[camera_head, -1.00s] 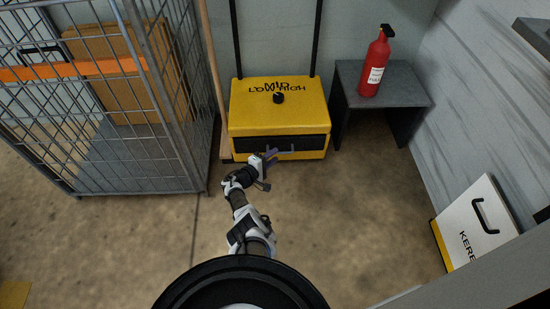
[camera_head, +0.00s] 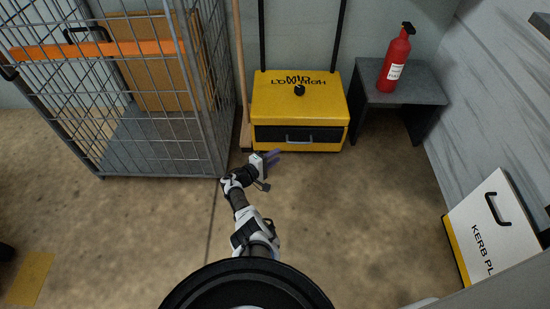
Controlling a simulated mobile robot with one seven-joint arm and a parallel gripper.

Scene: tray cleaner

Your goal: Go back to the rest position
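My gripper (camera_head: 273,158) is in the middle of the view, at the end of my arm. It points up and to the right, toward the lower front of the yellow machine (camera_head: 298,95). Its purple-grey fingers show small, and I cannot tell how far apart they are. No held object shows at them. The machine has a black knob (camera_head: 299,90) on top with LOW, MID and HIGH lettering. Its dark front panel carries a grey handle (camera_head: 300,140), which lies just right of and above my fingertips in the picture.
A wire cage trolley (camera_head: 215,110) with cardboard stands at left. A wooden pole (camera_head: 241,60) leans beside the machine. A red extinguisher (camera_head: 396,62) stands on a grey bench (camera_head: 425,85) at right. A white panel (camera_head: 490,225) is at lower right. The floor around my arm is clear.

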